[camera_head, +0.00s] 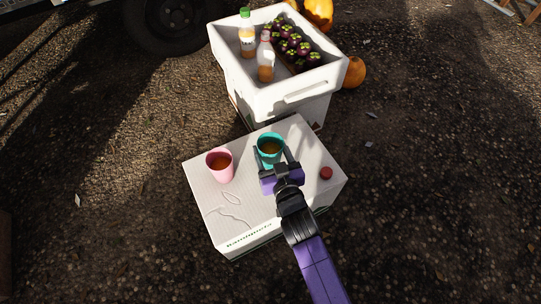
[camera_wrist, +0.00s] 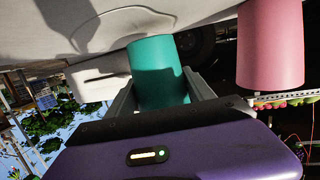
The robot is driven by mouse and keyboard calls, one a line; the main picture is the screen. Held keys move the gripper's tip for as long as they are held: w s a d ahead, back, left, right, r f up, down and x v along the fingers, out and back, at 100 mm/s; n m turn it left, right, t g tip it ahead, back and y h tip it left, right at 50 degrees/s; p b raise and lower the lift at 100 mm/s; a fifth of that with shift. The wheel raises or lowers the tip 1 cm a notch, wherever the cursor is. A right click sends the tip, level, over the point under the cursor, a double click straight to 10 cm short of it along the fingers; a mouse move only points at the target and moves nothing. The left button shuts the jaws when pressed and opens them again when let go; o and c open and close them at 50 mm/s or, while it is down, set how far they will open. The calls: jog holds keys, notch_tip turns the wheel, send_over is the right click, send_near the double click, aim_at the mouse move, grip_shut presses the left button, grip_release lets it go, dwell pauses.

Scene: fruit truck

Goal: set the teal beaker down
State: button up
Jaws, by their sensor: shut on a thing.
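The teal beaker (camera_head: 270,148) holds a brown-orange liquid and is over the far part of the white box top (camera_head: 237,207). My gripper (camera_head: 274,161) is shut on it, with one finger on each side. In the wrist view the teal beaker (camera_wrist: 158,72) sits between my two fingers (camera_wrist: 160,90), close to the white surface. I cannot tell whether its base touches the box top. It looks about upright in the head view.
A pink cup (camera_head: 220,166) with liquid stands left of the beaker, a small gap away. A red cap (camera_head: 326,173) lies to the right. Behind stands a white cooler (camera_head: 262,99) with two bottles (camera_head: 265,62) and dark fruit (camera_head: 294,48). The box top's front left is clear.

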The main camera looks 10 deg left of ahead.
jog(key=shift+f, duration=0.7)
jog(key=shift+f+b, duration=0.2)
jog(key=shift+b, duration=0.2)
jog(key=o, duration=1.5)
jog(key=shift+o, duration=0.2)
jog(key=shift+r, duration=0.1)
jog(key=shift+r+p, duration=0.2)
jog(key=shift+p, duration=0.15)
jog(key=p+v, duration=0.3)
jog(key=v, duration=0.7)
jog(key=shift+s+d+p, duration=0.1)
jog(key=shift+s+p, duration=0.15)
jog(key=shift+p, duration=0.05)
jog(key=shift+s+d+r, duration=0.15)
jog(key=shift+s+d, duration=0.15)
jog(key=shift+s, duration=0.35)
